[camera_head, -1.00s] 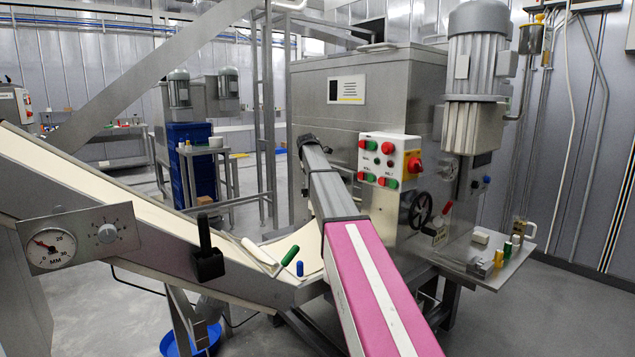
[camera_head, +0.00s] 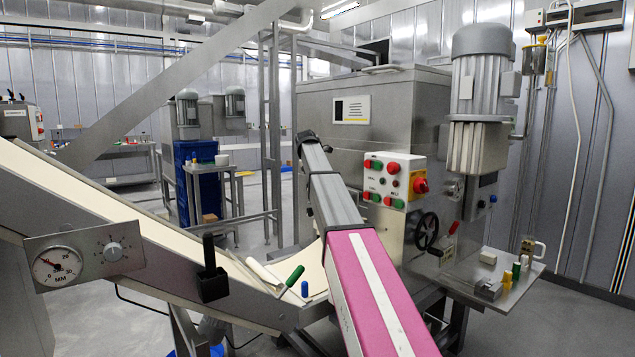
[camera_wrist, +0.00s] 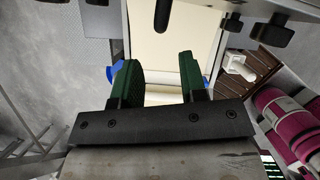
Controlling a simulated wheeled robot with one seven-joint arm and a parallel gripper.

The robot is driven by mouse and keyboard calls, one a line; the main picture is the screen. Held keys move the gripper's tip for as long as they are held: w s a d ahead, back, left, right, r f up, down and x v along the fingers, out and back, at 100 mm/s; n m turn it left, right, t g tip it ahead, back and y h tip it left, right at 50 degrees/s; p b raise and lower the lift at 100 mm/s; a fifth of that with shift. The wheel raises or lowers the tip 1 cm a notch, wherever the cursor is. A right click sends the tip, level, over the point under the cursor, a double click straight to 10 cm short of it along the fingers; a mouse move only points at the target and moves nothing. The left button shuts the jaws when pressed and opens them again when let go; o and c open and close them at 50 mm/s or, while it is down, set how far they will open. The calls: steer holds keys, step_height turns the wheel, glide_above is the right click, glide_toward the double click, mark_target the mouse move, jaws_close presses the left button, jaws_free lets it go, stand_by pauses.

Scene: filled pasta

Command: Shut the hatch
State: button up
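I cannot make out a hatch for certain. The large steel machine (camera_head: 385,115) stands beyond my arm, and a dark panel (camera_head: 377,50) shows at its top edge; I cannot tell whether it is a raised lid. My arm reaches forward in front of the machine, and my gripper is hidden or too small to tell in the head view. In the wrist view my gripper (camera_wrist: 156,84) has two green fingers set wide apart with nothing between them. A cream belt (camera_wrist: 172,40) and a pale roller lie beyond the fingers.
An inclined cream conveyor (camera_head: 90,188) with a dial gauge (camera_head: 57,266) runs across the left. A control box (camera_head: 394,180), handwheel (camera_head: 427,231) and side shelf with small items (camera_head: 520,290) are on the machine's right. Grey floor is open at the lower right.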

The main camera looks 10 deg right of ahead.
steer(key=shift+s+a+f, duration=0.1)
steer(key=shift+s+f, duration=0.15)
steer(key=shift+s, duration=0.05)
steer(key=c, duration=0.5)
steer(key=s+a+f+m+h, duration=0.1)
steer(key=s+f, duration=0.2)
steer(key=s, duration=0.2)
steer(key=s+a+f+m+h, duration=0.1)
steer(key=s+f+h, duration=0.1)
steer(key=s, duration=0.4)
steer(key=s+a+f+m+h, duration=0.1)
steer(key=s+f+m+h, duration=0.1)
steer(key=s+f, duration=0.2)
steer(key=shift+s+a+f, duration=0.3)
steer(key=shift+s+f, duration=0.1)
steer(key=shift+s, duration=0.3)
jaws_close()
steer(key=w+d+r+x, duration=0.1)
steer(key=d+r+x, duration=0.1)
steer(key=x, duration=1)
steer(key=shift+d, duration=0.25)
steer(key=shift+f, duration=0.15)
steer(key=shift+w+d, duration=0.25)
steer(key=shift+d, duration=0.6)
steer(key=shift+w+d, duration=0.25)
steer(key=shift+d, duration=0.6)
steer(key=shift+w+d, duration=0.25)
steer(key=shift+d, duration=0.6)
